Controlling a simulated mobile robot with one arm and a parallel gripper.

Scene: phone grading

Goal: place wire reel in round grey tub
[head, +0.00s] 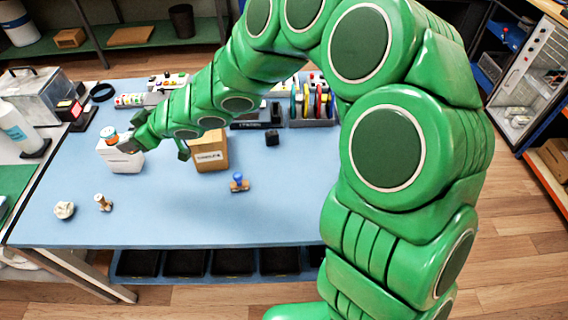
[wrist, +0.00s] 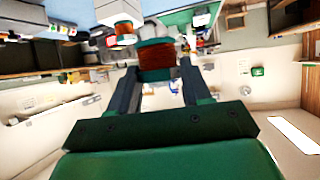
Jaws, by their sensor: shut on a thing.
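My gripper (wrist: 158,72) is shut on a wire reel (wrist: 157,58) with copper-brown winding and green flanges, held between its two fingers in the wrist view. In the head view my gripper (head: 128,146) is at the left, by the top of a white box (head: 121,158). A small orange and pale reel-like thing (head: 109,135) shows there; I cannot tell if it is the held reel. A second copper-coloured reel (wrist: 124,29) shows beyond the held one in the wrist view. I cannot make out the round grey tub for certain; a dark round bin (head: 181,20) stands on the back shelf.
A cardboard box (head: 211,152) stands right of my gripper on the blue table (head: 180,215). A blue-knobbed stamp (head: 239,183), a small wooden-looking piece (head: 103,203) and a whitish lump (head: 64,210) lie nearer. A rack (head: 312,112) stands at the back. The front right tabletop is clear.

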